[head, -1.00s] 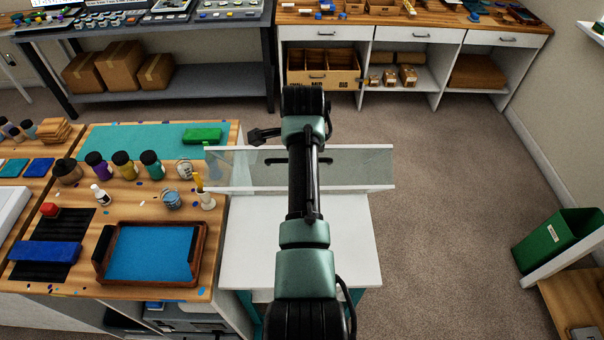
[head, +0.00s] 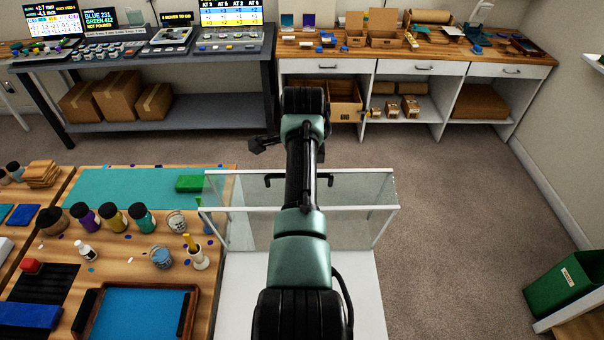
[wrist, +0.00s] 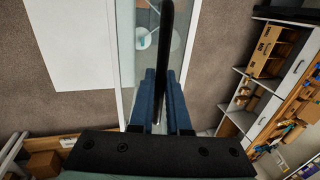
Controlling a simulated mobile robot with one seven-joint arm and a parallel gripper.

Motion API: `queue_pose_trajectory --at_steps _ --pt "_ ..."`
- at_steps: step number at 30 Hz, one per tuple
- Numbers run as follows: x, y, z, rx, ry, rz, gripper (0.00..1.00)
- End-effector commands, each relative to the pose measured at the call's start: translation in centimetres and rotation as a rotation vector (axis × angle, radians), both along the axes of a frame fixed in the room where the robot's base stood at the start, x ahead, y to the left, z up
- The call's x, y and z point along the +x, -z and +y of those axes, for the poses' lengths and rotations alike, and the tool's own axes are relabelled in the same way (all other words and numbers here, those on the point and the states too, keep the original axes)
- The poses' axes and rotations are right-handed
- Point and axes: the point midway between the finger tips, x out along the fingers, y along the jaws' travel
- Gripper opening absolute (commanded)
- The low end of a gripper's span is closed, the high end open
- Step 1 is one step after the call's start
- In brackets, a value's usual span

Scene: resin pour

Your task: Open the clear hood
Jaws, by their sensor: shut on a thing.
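The clear hood (head: 355,224) is a see-through panelled box with pale frame edges, at the back of the white-topped stand (head: 358,290) in the head view. A pale frame bar runs across it well above the bare white top. A black handle bar (head: 275,178) shows at its far side, partly behind my arm. In the wrist view, my gripper (wrist: 160,80) has its blue fingers closed around the black handle (wrist: 167,45), with the hood's clear pane and pale edge beside it. My fingers are hidden behind my arm in the head view. The hood's exact angle is hard to tell.
Left of the stand, a wooden bench holds bottles (head: 115,217), a cup (head: 162,257), a green block (head: 194,184) and a blue-lined tray (head: 140,315). A green bin (head: 567,285) stands at right. Carpet is clear between.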

Motion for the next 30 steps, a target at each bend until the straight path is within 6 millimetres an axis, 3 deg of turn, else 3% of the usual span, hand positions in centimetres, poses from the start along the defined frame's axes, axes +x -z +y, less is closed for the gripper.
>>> queue_pose_trajectory --at_steps 10,11,16,25,30 --pt "0.0 0.1 0.0 -0.001 0.0 0.001 0.0" --pt "0.0 0.1 0.0 -0.001 0.0 0.001 0.16" --pt "0.0 0.1 0.0 -0.001 0.0 0.001 0.45" --pt "0.0 0.0 0.0 -0.001 0.0 0.0 0.45" --pt "-0.3 -1.1 0.0 0.0 -0.001 -0.003 0.45"
